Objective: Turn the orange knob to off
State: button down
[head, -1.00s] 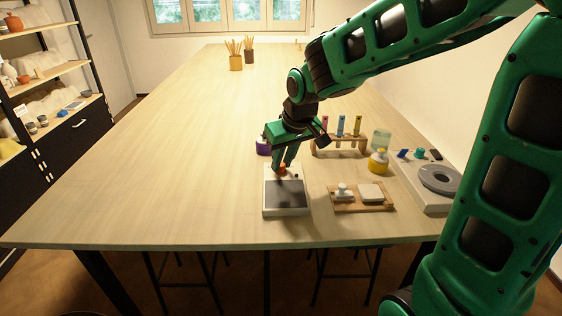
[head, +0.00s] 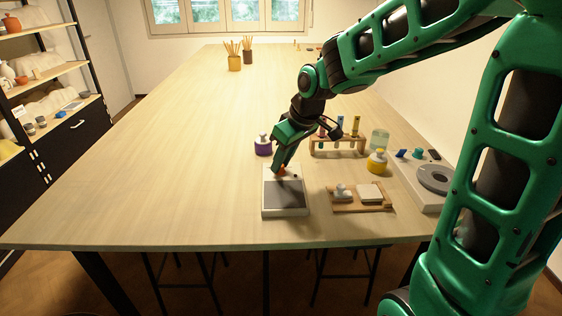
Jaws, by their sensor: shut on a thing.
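The orange knob (head: 281,172) sits at the back edge of a white device (head: 285,213) with a dark top plate, near the table's front edge. My gripper (head: 280,171) reaches down from above and is shut on the knob, with its fingers hiding much of it. A small dark dot shows on the device to the right of the knob. The knob's pointer and any markings are too small to read.
A purple-bodied bottle (head: 263,146) stands just behind and left. A wooden rack of coloured tubes (head: 338,149), a yellow bottle (head: 377,162) and a wooden tray (head: 345,208) with small items stand to the right. The table's left side is clear.

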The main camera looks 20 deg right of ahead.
jog(key=c, duration=1.6)
grip_release()
jog(key=v, duration=1)
jog(key=shift+s+d+r, duration=0.15)
jog(key=shift+r, duration=0.15)
jog(key=s+d+f+m, duration=0.2)
jog(key=s+d, duration=0.1)
jog(key=s, duration=0.1)
jog(key=s+d+f+m+g+h, duration=0.1)
jog(key=s+d+f+m, duration=0.1)
jog(key=s+d, duration=0.2)
jog(key=s+d+f+m, duration=0.2)
jog(key=s+d, duration=0.2)
jog(key=s, duration=0.2)
jog(key=shift+s+d+m+g+h, duration=0.15)
jog(key=shift+d+m+g+h, duration=0.05)
jog(key=shift+m+g+h, duration=0.2)
jog(key=s+d+f+m, duration=0.1)
jog(key=s, duration=0.3)
jog(key=s+d+f+m+g, duration=0.1)
jog(key=s+f+m, duration=0.1)
jog(key=s, duration=0.2)
jog(key=s+d+f+m+g, duration=0.1)
jog(key=s+f+m, duration=0.1)
jog(key=s, duration=0.2)
jog(key=shift+s+d, duration=0.35)
jog(key=shift+s, duration=0.05)
